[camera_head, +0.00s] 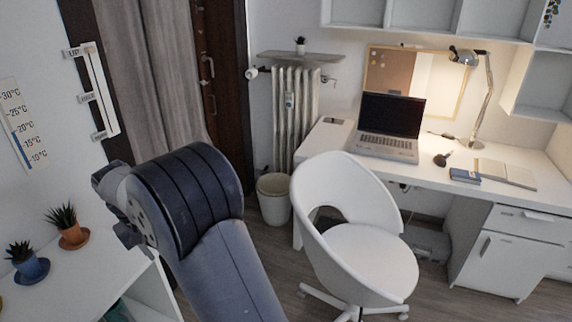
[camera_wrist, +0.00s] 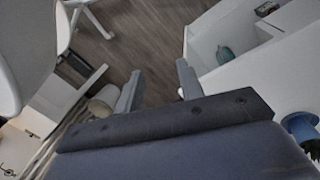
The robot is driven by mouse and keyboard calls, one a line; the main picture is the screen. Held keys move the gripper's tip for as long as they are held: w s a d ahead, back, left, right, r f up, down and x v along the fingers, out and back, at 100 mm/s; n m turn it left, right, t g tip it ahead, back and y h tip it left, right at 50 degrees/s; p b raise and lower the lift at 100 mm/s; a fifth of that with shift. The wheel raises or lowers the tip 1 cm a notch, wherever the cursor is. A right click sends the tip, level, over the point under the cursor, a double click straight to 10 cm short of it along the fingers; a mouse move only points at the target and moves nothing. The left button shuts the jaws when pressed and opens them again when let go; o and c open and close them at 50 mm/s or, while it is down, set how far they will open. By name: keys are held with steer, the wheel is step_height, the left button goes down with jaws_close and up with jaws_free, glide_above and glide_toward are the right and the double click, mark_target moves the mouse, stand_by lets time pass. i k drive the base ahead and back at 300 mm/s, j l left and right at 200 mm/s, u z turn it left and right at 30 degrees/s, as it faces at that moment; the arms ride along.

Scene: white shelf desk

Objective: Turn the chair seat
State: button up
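The white chair has a rounded shell back (camera_head: 325,195) with an oval opening and a white seat (camera_head: 372,262). It stands on a wheeled star base in front of the desk, with the seat opening toward the lower right. In the wrist view, part of the white chair (camera_wrist: 22,55) shows at the upper left, with a leg of its base nearby. My gripper (camera_wrist: 159,87) has its two fingers spread apart, with only floor visible between them. It is apart from the chair. In the head view my arm is at lower left, and the fingertips cannot be made out.
A white desk (camera_head: 345,138) with a laptop (camera_head: 390,127) and lamp (camera_head: 485,95) stands behind the chair. A bin (camera_head: 273,198) stands left of it, by a radiator (camera_head: 296,105). A low white shelf (camera_head: 85,275) with potted plants is at the left. Wooden floor lies between.

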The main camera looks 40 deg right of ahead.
mark_target(363, 262)
steer(key=i+z, duration=0.25)
steer(key=z, duration=0.2)
steer(key=i+j+z, duration=0.1)
steer(key=i+z, duration=0.15)
steer(key=z, duration=0.2)
steer(key=i+j+z, duration=0.15)
steer(key=z, duration=0.35)
steer(key=i+j+z, duration=0.25)
steer(key=z, duration=0.2)
steer(key=i+j+z, duration=0.25)
steer(key=k+j, duration=0.05)
